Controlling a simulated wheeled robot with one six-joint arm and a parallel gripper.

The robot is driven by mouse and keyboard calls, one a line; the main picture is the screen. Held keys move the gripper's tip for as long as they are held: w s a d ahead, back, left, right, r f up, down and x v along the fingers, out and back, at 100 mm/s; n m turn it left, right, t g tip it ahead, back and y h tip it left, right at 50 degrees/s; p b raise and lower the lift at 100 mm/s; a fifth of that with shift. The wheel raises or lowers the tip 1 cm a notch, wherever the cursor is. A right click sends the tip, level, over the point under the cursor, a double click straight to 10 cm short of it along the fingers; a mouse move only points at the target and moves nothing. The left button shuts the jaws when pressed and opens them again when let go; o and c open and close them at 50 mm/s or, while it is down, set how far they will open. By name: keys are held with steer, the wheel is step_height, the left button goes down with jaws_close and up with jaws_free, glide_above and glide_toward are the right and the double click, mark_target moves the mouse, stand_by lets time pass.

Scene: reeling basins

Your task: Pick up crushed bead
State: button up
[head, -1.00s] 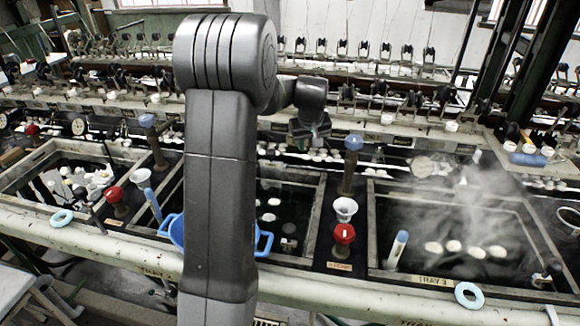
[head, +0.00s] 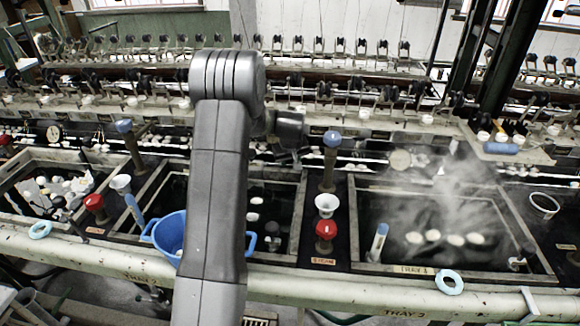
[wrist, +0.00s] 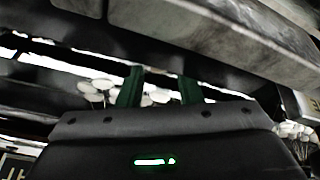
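My gripper (wrist: 160,88) shows in the wrist view with two green fingers apart and nothing between them. In the head view my arm hides most of the gripper, above the back of the middle basin. I cannot pick out a crushed bead in either view. Several pale, rounded pieces lie in the left basin (head: 22,172), and others show in the middle basin and the steaming right basin (head: 352,222). They are too small to tell whether one is crushed. In the wrist view, small white pieces show blurred beyond the fingers.
A blue two-handled tub (head: 170,236) stands at the middle basin, partly behind my arm. Red-topped posts (head: 326,232), a white cup (head: 327,205) and blue-topped posts (head: 331,160) stand between basins. A pale blue ring (head: 448,282) lies on the front rail. Reeling machinery fills the back.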

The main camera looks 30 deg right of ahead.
steer(key=shift+w+d+f, duration=0.1)
steer(key=shift+w+f, duration=0.05)
steer(key=shift+f, duration=0.2)
steer(key=c, duration=0.4)
steer(key=shift+c, duration=0.3)
